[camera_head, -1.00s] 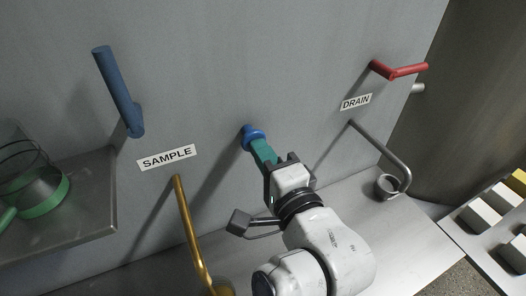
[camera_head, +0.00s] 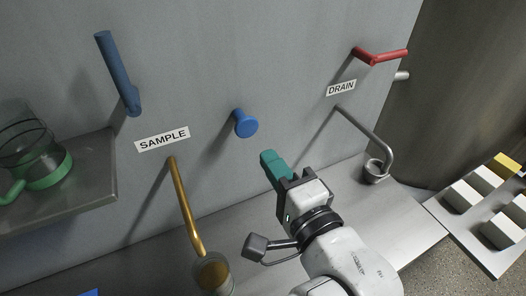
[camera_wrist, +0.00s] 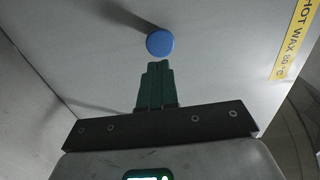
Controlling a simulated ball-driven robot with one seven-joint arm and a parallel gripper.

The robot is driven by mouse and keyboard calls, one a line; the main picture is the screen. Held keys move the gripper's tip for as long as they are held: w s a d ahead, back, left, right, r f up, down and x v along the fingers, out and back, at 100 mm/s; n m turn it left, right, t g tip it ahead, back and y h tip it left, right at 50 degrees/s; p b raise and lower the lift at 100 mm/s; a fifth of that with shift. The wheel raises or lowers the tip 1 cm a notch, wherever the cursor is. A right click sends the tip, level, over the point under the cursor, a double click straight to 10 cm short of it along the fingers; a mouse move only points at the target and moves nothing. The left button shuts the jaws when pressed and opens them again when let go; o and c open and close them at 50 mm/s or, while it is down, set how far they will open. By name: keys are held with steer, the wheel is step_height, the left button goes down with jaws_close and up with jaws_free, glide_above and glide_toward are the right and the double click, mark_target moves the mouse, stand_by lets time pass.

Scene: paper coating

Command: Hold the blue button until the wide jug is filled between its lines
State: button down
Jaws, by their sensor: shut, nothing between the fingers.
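The blue button (camera_head: 245,123) sticks out from the grey wall and also shows just beyond the fingertips in the wrist view (camera_wrist: 160,43). My gripper (camera_head: 270,160) has teal fingers, shut and empty. In the head view they are below and right of the button, apart from it. A clear glass vessel (camera_head: 225,276) stands under the brass spout (camera_head: 183,200), with amber-brown inside; the bottom frame edge cuts it off and its lines cannot be made out. Another glass jug with a green base and handle (camera_head: 52,172) is on the left shelf. I cannot tell which is the wide jug.
A blue lever (camera_head: 116,75) is above the SAMPLE label (camera_head: 162,139). A red handle (camera_head: 380,56) is above the DRAIN label (camera_head: 341,88) and a grey pipe (camera_head: 365,133). White blocks (camera_head: 461,196) sit on a tray at right. The wall around the button is clear.

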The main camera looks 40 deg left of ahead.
steer(key=shift+b+v, duration=0.3)
steer(key=shift+v, duration=2.35)
steer(key=w+d+f+n+h, duration=0.25)
steer(key=d+f+h, duration=0.75)
steer(key=d+f, duration=1.05)
steer(key=s+d+f+g+h, duration=0.2)
steer(key=s+d+f, duration=0.2)
steer(key=s+d, duration=0.2)
steer(key=s+d+f+n+g+h, duration=0.1)
steer(key=s+d+f, duration=0.3)
steer(key=d, duration=0.5)
steer(key=s+d+f+g+h, duration=0.2)
steer(key=s+d+f+h, duration=0.1)
steer(key=s+d, duration=0.4)
steer(key=shift+s+d+f+g+h, duration=0.35)
steer(key=shift+s+f+g+h, duration=0.05)
steer(key=shift+f, duration=0.25)
steer(key=shift+n, duration=0.25)
